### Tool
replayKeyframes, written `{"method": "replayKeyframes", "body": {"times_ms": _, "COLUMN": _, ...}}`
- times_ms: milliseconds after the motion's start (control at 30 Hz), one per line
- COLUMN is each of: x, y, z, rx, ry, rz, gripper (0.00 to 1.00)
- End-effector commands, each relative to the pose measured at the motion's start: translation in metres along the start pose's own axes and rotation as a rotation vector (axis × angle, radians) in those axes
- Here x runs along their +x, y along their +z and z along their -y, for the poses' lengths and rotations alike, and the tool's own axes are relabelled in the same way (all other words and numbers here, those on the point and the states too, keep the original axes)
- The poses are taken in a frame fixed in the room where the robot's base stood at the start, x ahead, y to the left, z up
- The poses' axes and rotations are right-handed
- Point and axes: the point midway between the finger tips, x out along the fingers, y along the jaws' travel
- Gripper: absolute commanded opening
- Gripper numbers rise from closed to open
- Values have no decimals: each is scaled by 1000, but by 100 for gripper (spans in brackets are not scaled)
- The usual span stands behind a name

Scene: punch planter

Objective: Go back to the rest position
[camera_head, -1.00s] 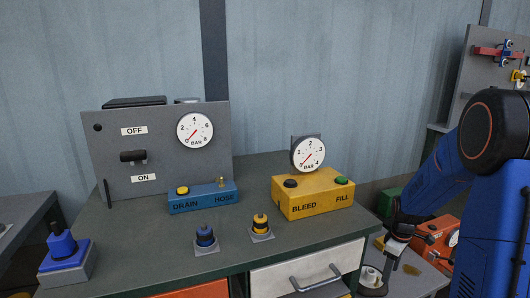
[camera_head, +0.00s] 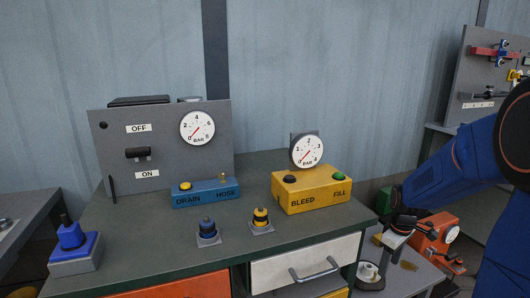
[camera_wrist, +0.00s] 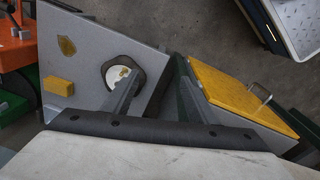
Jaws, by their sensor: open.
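My gripper (camera_head: 388,250) hangs at the right of the head view, pointing down beside the right end of the green-topped workbench (camera_head: 330,228). It is over a lower grey side surface (camera_head: 408,272). In the wrist view my gripper (camera_wrist: 156,72) shows two dark fingers standing apart, with nothing held between them. My blue arm reaches in from the right edge.
On the workbench stand a grey switch panel (camera_head: 165,155), a blue DRAIN/HOSE box (camera_head: 205,193) and a yellow BLEED/FILL box (camera_head: 311,191). An orange machine (camera_head: 434,236) sits on the side surface, close to my gripper. A pegboard (camera_head: 480,75) stands behind.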

Motion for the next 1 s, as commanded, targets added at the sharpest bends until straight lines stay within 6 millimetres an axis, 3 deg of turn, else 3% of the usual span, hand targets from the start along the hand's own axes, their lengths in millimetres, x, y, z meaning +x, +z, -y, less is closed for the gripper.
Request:
{"method": "replayKeyframes", "body": {"times_ms": 200, "x": -47, "y": 10, "z": 37, "rx": 85, "ry": 37, "rz": -41, "gripper": 52}}
{"method": "replayKeyframes", "body": {"times_ms": 500, "x": -99, "y": 32, "z": 92, "rx": 215, "ry": 73, "rz": -105, "gripper": 52}}
{"method": "replayKeyframes", "body": {"times_ms": 1000, "x": -154, "y": 89, "z": 181, "rx": 431, "ry": 102, "rz": -232, "gripper": 52}}
